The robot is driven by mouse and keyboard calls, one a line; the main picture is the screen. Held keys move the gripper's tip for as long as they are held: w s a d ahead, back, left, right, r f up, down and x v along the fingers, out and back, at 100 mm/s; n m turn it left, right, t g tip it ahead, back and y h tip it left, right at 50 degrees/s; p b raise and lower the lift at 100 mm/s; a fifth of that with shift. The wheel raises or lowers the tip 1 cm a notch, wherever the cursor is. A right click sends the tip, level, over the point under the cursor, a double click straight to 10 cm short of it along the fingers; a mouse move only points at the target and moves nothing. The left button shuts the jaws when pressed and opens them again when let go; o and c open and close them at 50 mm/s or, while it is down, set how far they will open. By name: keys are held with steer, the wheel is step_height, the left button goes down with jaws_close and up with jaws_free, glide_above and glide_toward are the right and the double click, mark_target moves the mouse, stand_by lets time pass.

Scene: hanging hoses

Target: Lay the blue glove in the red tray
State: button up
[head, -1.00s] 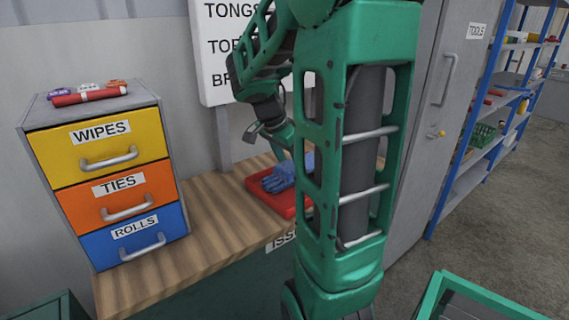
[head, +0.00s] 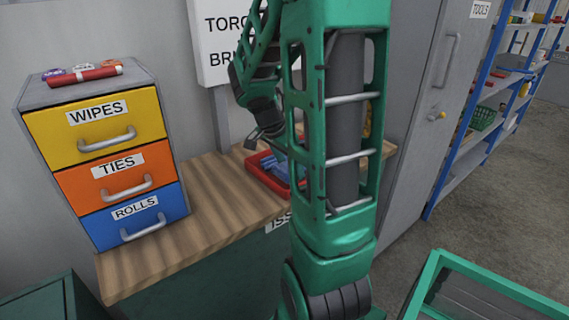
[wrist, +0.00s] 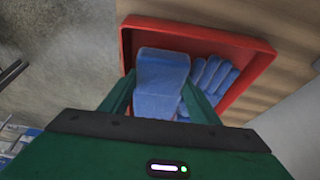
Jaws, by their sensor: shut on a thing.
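The blue glove (wrist: 162,78) lies within the outline of the red tray (wrist: 215,35) in the wrist view, its fingers spread to the right. My gripper (wrist: 160,98) is shut on the glove's cuff end. In the head view the glove (head: 276,167) shows inside the red tray (head: 262,176), low against its floor. My arm hides the right part of the tray and the gripper's fingertips there. Whether the whole glove rests on the tray floor cannot be told.
The tray stands on a wooden bench (head: 205,200). A drawer cabinet (head: 105,155) with a red cylinder (head: 82,77) on top stands at the left. A grey locker (head: 425,110) and blue shelving (head: 480,110) are at the right. A green-framed crate (head: 480,285) is at the lower right.

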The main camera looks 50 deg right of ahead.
steer(key=o, duration=1.1)
steer(key=shift+o, duration=0.2)
steer(key=shift+r, duration=0.1)
steer(key=shift+v, duration=3.9)
steer(key=shift+w, duration=0.1)
steer(key=shift+a, duration=0.1)
